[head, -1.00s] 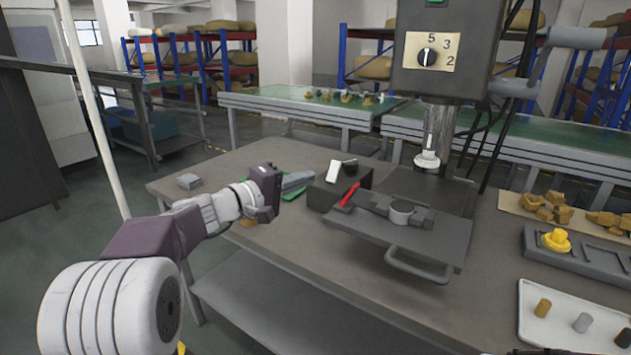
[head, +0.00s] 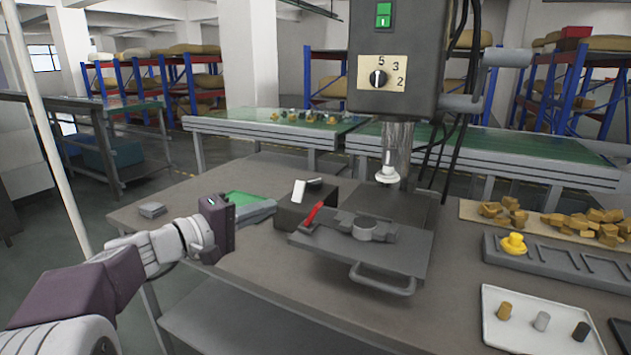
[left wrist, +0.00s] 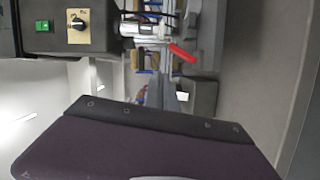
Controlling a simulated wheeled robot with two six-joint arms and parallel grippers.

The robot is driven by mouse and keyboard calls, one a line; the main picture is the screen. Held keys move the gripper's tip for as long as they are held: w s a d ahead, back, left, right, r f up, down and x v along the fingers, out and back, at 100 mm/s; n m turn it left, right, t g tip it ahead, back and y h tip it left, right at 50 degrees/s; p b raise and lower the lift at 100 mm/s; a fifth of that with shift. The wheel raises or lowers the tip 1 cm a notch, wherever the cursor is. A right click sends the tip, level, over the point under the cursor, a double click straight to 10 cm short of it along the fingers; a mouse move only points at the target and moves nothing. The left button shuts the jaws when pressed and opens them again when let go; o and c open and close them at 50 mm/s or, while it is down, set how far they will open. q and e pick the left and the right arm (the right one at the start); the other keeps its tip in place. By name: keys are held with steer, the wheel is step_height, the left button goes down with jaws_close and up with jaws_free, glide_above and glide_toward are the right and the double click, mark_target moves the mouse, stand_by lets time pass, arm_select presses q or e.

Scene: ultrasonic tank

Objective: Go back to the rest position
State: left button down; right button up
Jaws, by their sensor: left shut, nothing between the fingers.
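My left gripper (head: 217,226) is over the left part of the grey workbench (head: 185,204), with its arm coming in from the lower left. It is shut and holds nothing. It is just in front of a grey tray with a green inside (head: 250,200) and partly hides it. In the left wrist view the dark gripper body (left wrist: 150,140) fills the lower middle, and its fingertips are not clear. My right gripper is not in view.
A press (head: 400,60) stands on the bench; its plate (head: 400,250) has a red lever (head: 314,214). A dark block (head: 300,205) sits beside it. A white tray (head: 530,340) holds small cylinders. A grey rack (head: 560,268) holds a yellow part (head: 513,243). The bench's front left is clear.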

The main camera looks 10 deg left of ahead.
arm_select(q)
steer(key=s+d+f+m+g+h, duration=0.1)
steer(key=s+d+f+m+g, duration=0.3)
steer(key=d+f, duration=0.6)
steer(key=s+d+f+g+y, duration=0.3)
steer(key=s+f+g, duration=0.3)
steer(key=s+f, duration=0.45)
steer(key=s+a+f+m+g+y, duration=0.2)
steer(key=s+a+f+y, duration=0.3)
steer(key=f, duration=0.3)
steer(key=s+a+f+m+g+y, duration=0.1)
steer(key=s+a+f+m+y, duration=0.2)
steer(key=s+a+f, duration=0.35)
steer(key=w+a+r+p, duration=0.1)
steer(key=r+p, duration=1.1)
steer(key=p, duration=0.1)
steer(key=w+r+p, duration=0.2)
steer(key=r+p, duration=1.1)
steer(key=shift+w+a+n+y, duration=0.15)
steer(key=shift+a+n+y, duration=0.15)
steer(key=shift+a+n, duration=0.1)
